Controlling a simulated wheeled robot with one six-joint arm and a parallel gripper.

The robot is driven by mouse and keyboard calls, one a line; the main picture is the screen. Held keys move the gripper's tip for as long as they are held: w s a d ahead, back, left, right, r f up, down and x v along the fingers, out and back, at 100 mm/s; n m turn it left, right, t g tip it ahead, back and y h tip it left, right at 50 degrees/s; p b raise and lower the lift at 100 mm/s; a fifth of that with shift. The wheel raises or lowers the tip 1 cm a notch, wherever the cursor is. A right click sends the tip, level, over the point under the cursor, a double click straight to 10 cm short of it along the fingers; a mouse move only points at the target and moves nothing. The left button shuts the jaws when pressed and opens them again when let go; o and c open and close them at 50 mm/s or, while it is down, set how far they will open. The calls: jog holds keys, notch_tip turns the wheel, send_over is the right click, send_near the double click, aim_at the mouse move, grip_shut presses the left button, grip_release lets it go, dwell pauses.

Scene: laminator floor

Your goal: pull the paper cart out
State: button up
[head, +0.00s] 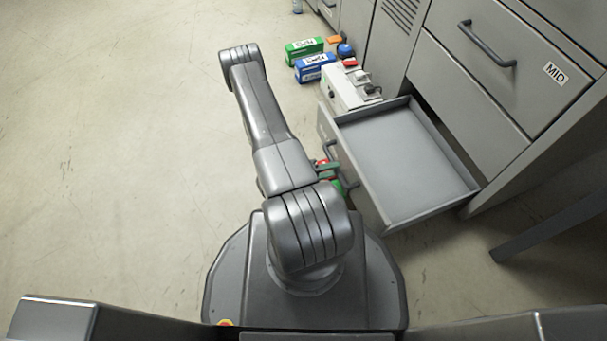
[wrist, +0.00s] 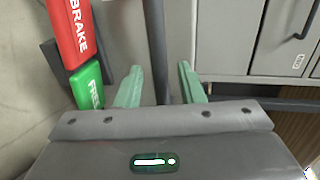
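A grey open-topped box (head: 405,165), drawer-like and empty, stands out from the cabinet in the head view; I take it for the paper cart, though no label says so. A dark handle (head: 350,185) shows on its near side. In the wrist view, my gripper (wrist: 160,72) is open, with a green finger on each side of a dark upright bar (wrist: 158,40). Gaps show between the bar and both fingers. A red BRAKE and green FREE piece (wrist: 77,40) lies left of the fingers. In the head view my arm largely hides the gripper.
A grey cabinet with a MID drawer (head: 500,70) stands at the right. A pale control box (head: 348,88) and green (head: 304,48) and blue (head: 312,66) cartons sit beside it. A dark slanted leg (head: 550,225) is at lower right. The floor at left is clear.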

jog(key=p+v, duration=0.2)
jog(key=v, duration=0.9)
jog(key=shift+s+a, duration=0.1)
jog(key=shift+a, duration=0.05)
dwell(0.5)
jog(key=shift+b+x, duration=1.3)
jog(key=shift+x, duration=4.9)
jog(key=shift+a+r, duration=0.1)
